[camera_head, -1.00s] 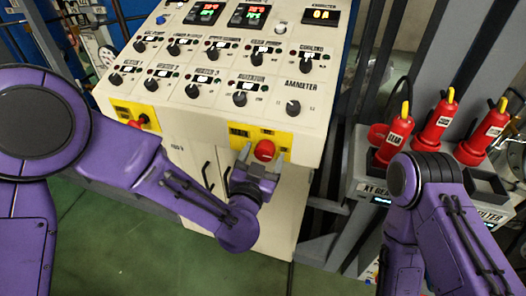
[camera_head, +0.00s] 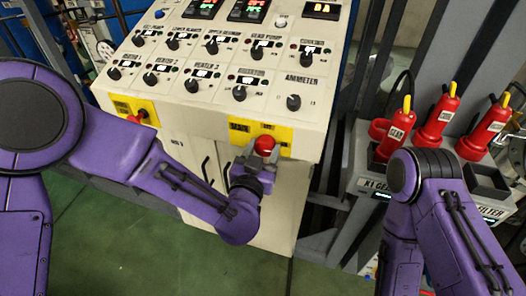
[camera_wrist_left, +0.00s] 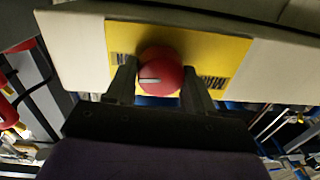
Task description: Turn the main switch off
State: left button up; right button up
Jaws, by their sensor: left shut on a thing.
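The main switch is a red round knob (camera_head: 265,145) on a yellow plate (camera_head: 240,131) on the front face of the control cabinet. It also shows in the left wrist view as a red knob (camera_wrist_left: 160,72) with a pale mark pointing left. My left gripper (camera_head: 262,158) is at the knob, with a finger on each side of it, shut on it; the wrist view shows the fingers (camera_wrist_left: 158,84) left and right of the knob. My right arm shows at the right of the head view, but its gripper is out of view.
A second red switch (camera_head: 137,117) sits on a yellow plate at the cabinet's left. Rows of black knobs cover the sloped panel (camera_head: 215,100) above. Several red tools, one of them at the left (camera_head: 394,135), stand on a grey rack at the right.

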pick_arm(q)
jog(key=n+b, duration=0.1)
jog(key=n, duration=0.3)
jog(key=shift+f+b, duration=0.1)
jog(key=shift+b, duration=0.2)
jog(key=n+b, duration=0.1)
jog(key=n, duration=0.3)
jog(key=shift+a, duration=0.1)
jog(key=n+b, duration=0.2)
jog(key=n, duration=0.3)
jog(key=shift+g+b, duration=0.3)
jog(key=shift+b, duration=0.1)
jog(key=shift+n+b, duration=0.65)
jog(key=shift+n, duration=0.75)
jog(key=o, duration=1)
jog(key=shift+o, duration=0.2)
